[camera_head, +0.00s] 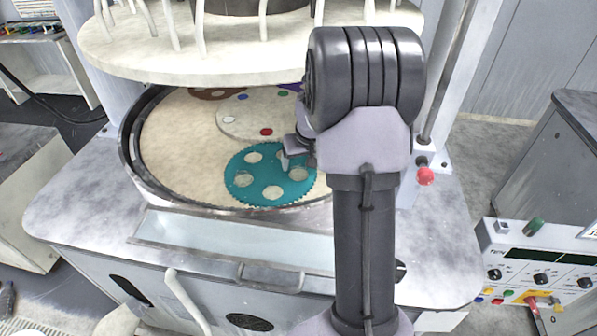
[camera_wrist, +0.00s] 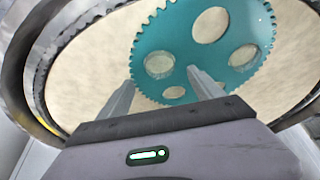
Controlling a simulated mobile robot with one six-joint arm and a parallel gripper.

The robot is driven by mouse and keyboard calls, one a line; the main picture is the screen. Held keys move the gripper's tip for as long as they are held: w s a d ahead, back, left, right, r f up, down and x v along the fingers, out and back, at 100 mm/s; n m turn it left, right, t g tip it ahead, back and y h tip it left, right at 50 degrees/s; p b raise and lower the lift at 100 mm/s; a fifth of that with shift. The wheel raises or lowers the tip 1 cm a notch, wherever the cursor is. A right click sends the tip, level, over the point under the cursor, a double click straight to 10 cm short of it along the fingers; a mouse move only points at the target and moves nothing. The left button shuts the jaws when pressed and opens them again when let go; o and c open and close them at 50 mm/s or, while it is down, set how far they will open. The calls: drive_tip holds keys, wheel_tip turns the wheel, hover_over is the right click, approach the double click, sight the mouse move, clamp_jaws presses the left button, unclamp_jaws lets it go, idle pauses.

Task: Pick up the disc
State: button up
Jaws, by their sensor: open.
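A teal toothed carrier (camera_head: 269,174) lies flat on the cream round platen (camera_head: 170,150), and it also shows in the wrist view (camera_wrist: 193,62). It has several round openings. A pale, glassy disc (camera_wrist: 159,65) appears to sit in one opening, and a similar one (camera_wrist: 242,55) in another. Which disc is meant, I cannot tell. My gripper (camera_head: 297,160) is over the carrier's upper right part, fingers pointing down. Contact cannot be judged.
A white carrier (camera_head: 235,118) with small coloured discs, one red (camera_head: 266,132), lies behind. A raised rim (camera_head: 130,150) surrounds the platen. A thick upper plate (camera_head: 180,65) hangs above the back. A red knob (camera_head: 425,176) stands to the right.

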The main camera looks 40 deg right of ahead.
sight(299, 172)
drive_tip(key=x, duration=0.5)
drive_tip(key=shift+b, duration=0.4)
drive_tip(key=shift+a+f, duration=0.1)
drive_tip(key=shift+a, duration=0.05)
drive_tip(key=shift+s+a, duration=0.1)
drive_tip(key=shift+a, duration=0.1)
drive_tip(key=c, duration=1.2)
drive_tip(key=shift+s+d+f, duration=0.1)
drive_tip(key=c, duration=0.4)
